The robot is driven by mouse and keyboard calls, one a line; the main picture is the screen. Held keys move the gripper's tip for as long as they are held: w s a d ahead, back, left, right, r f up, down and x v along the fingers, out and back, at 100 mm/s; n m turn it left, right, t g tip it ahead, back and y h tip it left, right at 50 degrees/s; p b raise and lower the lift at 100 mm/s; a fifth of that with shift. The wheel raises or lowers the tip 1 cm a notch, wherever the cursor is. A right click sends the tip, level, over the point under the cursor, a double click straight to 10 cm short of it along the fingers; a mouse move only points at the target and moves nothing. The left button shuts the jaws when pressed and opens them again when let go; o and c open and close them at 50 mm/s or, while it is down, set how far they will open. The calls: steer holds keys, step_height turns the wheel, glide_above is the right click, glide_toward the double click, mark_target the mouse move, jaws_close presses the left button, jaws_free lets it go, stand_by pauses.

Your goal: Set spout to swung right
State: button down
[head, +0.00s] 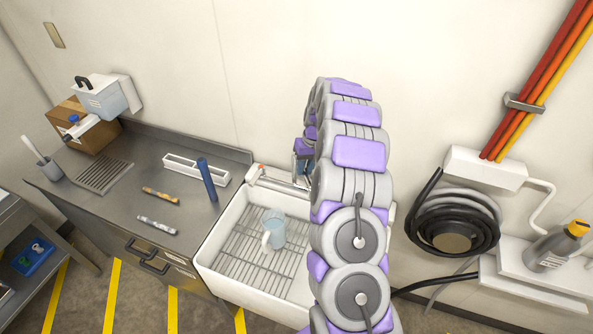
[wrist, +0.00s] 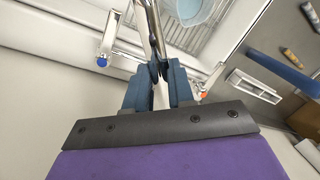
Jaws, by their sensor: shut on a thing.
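The chrome spout (wrist: 155,30) runs upward through the middle of the wrist view, beside the sink. My gripper (wrist: 158,72) has its dark blue fingers closed around the spout tube. In the head view my gripper (head: 303,150) is at the sink's back edge, partly hidden behind my arm. The tap body (head: 275,178) shows there, but the spout is mostly hidden, so its swing angle is unclear.
A blue jug (head: 273,228) stands on the rack in the white sink (head: 215,240). A coiled black hose (head: 450,225) hangs on the wall at right.

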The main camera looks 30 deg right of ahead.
steer(key=shift+s+d+n, duration=0.1)
steer(key=shift+d+n, duration=1.2)
steer(key=shift+d, duration=0.05)
steer(key=c, duration=1.4)
jaws_free()
steer(key=o, duration=0.4)
steer(key=shift+d, duration=0.15)
steer(key=shift+o, duration=0.2)
